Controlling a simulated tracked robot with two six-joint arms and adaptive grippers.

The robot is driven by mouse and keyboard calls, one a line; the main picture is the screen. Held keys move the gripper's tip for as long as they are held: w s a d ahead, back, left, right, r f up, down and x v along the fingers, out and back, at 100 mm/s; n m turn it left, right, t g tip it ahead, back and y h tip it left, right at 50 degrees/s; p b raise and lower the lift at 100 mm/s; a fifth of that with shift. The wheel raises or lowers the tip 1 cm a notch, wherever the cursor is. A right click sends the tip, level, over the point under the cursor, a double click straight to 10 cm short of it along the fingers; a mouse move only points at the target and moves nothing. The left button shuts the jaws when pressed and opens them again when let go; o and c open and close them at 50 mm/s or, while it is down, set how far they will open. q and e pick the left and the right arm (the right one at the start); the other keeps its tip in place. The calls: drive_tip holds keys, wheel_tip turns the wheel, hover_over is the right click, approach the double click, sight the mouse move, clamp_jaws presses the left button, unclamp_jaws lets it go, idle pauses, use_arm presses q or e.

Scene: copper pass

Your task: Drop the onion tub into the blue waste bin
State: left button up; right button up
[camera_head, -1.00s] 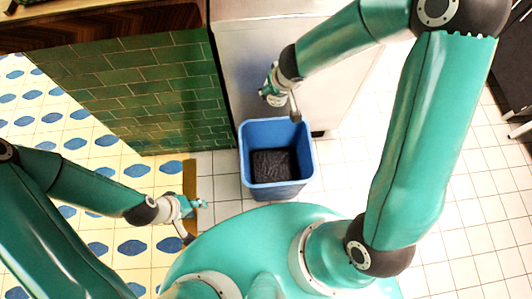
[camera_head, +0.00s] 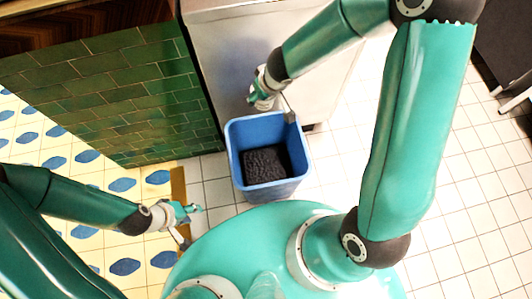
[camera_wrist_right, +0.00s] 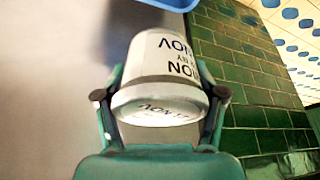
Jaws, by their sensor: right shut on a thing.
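The onion tub (camera_wrist_right: 165,70) is a pale grey-white round tub with dark lettering, upside down in the right wrist view. My right gripper (camera_wrist_right: 162,97) has a finger on each side of it and is shut on it. In the head view my right gripper (camera_head: 272,102) hangs at the back rim of the blue waste bin (camera_head: 233,150); the tub is hard to make out there. The bin stands upright with a dark bottom inside, and its blue edge shows at the top of the right wrist view (camera_wrist_right: 170,3). My left gripper (camera_head: 191,225) is open and empty, left of the bin.
A steel-grey cabinet (camera_head: 222,65) stands right behind the bin. A green tiled wall (camera_head: 110,95) runs to its left. White floor tiles (camera_head: 345,150) are clear right of the bin. Dark furniture (camera_head: 500,50) stands at the far right.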

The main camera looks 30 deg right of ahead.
wheel_tip(320, 180, down, 30)
drive_tip(key=s+d+n+y+b, duration=0.1)
drive_tip(key=s+n+b, duration=0.2)
drive_tip(key=b, duration=2.3)
drive_tip(key=shift+d+n+g+y, duration=0.15)
drive_tip(key=shift+n+g+y, duration=0.15)
drive_tip(key=shift+n, duration=0.6)
drive_tip(key=o, duration=1.4)
drive_tip(key=shift+r, duration=0.1)
drive_tip(key=v, duration=1.1)
drive_tip(key=shift+s+d+r, duration=0.1)
drive_tip(key=shift+s+r, duration=0.05)
drive_tip(key=shift+r, duration=0.1)
